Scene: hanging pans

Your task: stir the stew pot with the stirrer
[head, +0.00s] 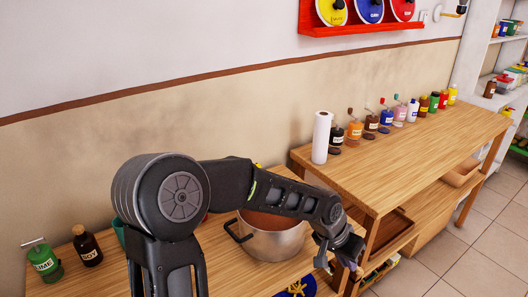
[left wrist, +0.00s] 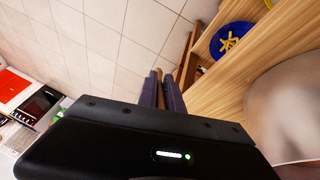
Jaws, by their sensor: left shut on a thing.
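The stew pot (head: 268,243) is a metal pot with dark handles and reddish-brown contents, standing on the near wooden counter, partly behind my left arm. In the left wrist view a blurred grey curved surface at the right edge looks like the pot's side (left wrist: 290,108). My left gripper (head: 337,259) is to the right of the pot, beyond its rim. In the left wrist view its fingers (left wrist: 161,92) are shut on a thin brown piece, which looks like the stirrer (left wrist: 160,74). Most of the stirrer is hidden. My right gripper is not in view.
Dark and green bottles (head: 87,246) stand at left. The farther counter (head: 400,155) holds a paper roll (head: 321,138) and several bottles. Tiled floor (head: 465,255) is open at right.

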